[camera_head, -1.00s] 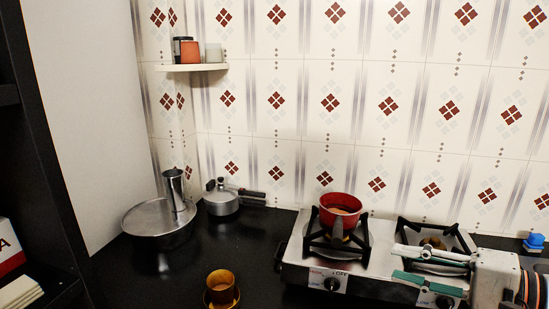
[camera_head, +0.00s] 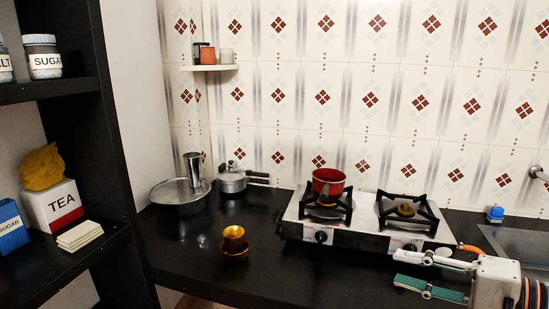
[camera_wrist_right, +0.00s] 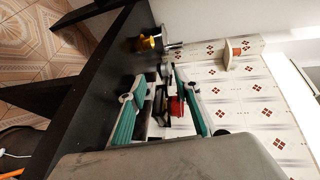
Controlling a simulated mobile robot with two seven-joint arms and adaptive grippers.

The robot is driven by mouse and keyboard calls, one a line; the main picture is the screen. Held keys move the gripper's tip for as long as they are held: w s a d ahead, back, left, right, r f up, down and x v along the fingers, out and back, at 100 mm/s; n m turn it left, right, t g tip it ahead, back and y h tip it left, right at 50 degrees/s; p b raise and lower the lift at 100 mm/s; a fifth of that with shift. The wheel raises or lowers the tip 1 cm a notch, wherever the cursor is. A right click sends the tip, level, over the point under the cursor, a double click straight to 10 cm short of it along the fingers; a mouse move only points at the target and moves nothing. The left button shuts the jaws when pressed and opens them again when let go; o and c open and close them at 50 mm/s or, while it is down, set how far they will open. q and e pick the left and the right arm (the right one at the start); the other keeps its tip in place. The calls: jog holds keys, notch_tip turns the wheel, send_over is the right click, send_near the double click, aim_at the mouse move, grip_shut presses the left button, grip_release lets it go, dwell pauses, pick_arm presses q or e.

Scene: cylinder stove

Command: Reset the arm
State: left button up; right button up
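My right gripper (camera_head: 402,267) is at the lower right of the head view, in front of the stove's right end. Its two green-padded fingers are spread, with nothing between them. The right wrist view also shows the open fingers (camera_wrist_right: 160,100), with the stove and red pot beyond them. My left gripper is not in view. The two-burner stove (camera_head: 345,236) stands on the black counter. A red pot (camera_head: 329,182) sits upright on its left burner. The right burner (camera_head: 405,210) is bare.
A golden cup on a saucer (camera_head: 234,243) stands on the counter left of the stove. A black shelf (camera_head: 100,130) rises at left. A sink (camera_head: 510,243) lies at right.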

notch_tip(320, 180, down, 23)
jog(key=s+n+t+h, duration=0.2)
jog(key=n+h, duration=0.2)
jog(key=n, duration=0.1)
jog(key=s+a+f+n+h, duration=0.2)
jog(key=s+f, duration=0.4)
jog(key=f, duration=0.3)
jog(key=s+a+f+n+g+h, duration=0.1)
jog(key=s+a+f+n+h, duration=0.2)
jog(key=f, duration=0.6)
jog(key=s+a+n, duration=0.1)
jog(key=s+n, duration=0.1)
jog(key=s, duration=0.1)
jog(key=shift+s+f, duration=0.25)
jog(key=shift+s, duration=0.05)
